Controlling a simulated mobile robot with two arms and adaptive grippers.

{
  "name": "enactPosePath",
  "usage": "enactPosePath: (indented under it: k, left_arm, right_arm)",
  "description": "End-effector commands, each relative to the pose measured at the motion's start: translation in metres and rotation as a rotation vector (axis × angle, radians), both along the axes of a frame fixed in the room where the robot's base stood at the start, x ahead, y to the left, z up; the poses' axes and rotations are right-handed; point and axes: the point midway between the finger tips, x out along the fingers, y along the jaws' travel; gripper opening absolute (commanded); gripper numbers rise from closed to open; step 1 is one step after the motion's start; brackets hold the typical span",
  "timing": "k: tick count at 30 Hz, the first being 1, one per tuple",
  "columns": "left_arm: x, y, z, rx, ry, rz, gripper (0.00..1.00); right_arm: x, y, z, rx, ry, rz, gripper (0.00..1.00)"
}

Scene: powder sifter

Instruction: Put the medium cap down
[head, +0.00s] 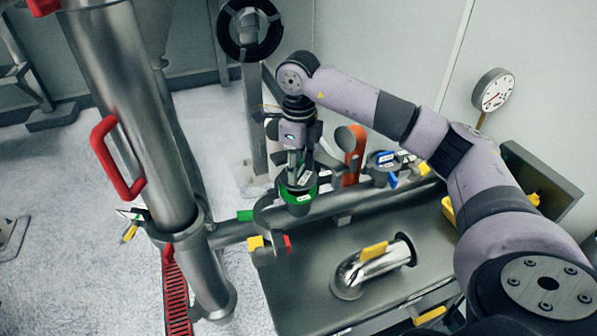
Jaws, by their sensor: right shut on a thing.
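My right gripper (299,177) points down over the grey pipework in the middle of the head view. It is shut on a round cap with a green ring (300,196), which I take to be the medium cap. The cap is just above or against a grey round fitting on the horizontal pipe (345,203); I cannot tell whether they touch. The fingers and wrist hide part of the cap. My left gripper is not in view.
A cap with blue parts (383,165) and an orange handle (355,155) are to the right. A shiny elbow pipe (368,268) with a yellow handle sits on the grey table (310,300). A large steel column (140,110) with red handles stands left. A pressure gauge (492,90) is upper right.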

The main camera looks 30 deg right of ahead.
Motion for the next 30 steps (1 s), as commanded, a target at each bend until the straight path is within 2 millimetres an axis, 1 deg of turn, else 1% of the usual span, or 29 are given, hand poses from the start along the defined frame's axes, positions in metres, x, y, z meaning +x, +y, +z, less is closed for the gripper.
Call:
enactPosePath:
  k: [1,3,6,14,21,22,30]
  left_arm:
    - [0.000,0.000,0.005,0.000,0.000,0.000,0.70]
    - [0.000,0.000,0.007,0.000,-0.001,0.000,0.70]
    - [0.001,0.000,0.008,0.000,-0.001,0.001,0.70]
    - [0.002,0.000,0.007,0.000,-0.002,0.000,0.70]
    - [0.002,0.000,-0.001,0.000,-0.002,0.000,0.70]
    - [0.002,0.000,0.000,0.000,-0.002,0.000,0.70]
    - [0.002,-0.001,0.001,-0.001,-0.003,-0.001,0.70]
  right_arm:
    - [-0.001,0.000,-0.007,0.000,0.005,-0.001,0.07]
    - [-0.001,0.000,-0.016,0.000,0.004,-0.001,0.07]
    - [0.000,0.000,-0.024,0.001,0.001,0.000,0.07]
    - [0.000,0.000,-0.025,0.001,-0.001,0.000,0.07]
    - [0.000,0.000,-0.033,0.000,0.000,0.000,0.07]
    - [0.000,0.000,-0.033,0.001,0.001,0.000,0.42]
    - [0.000,0.000,-0.032,0.000,0.001,0.000,0.60]
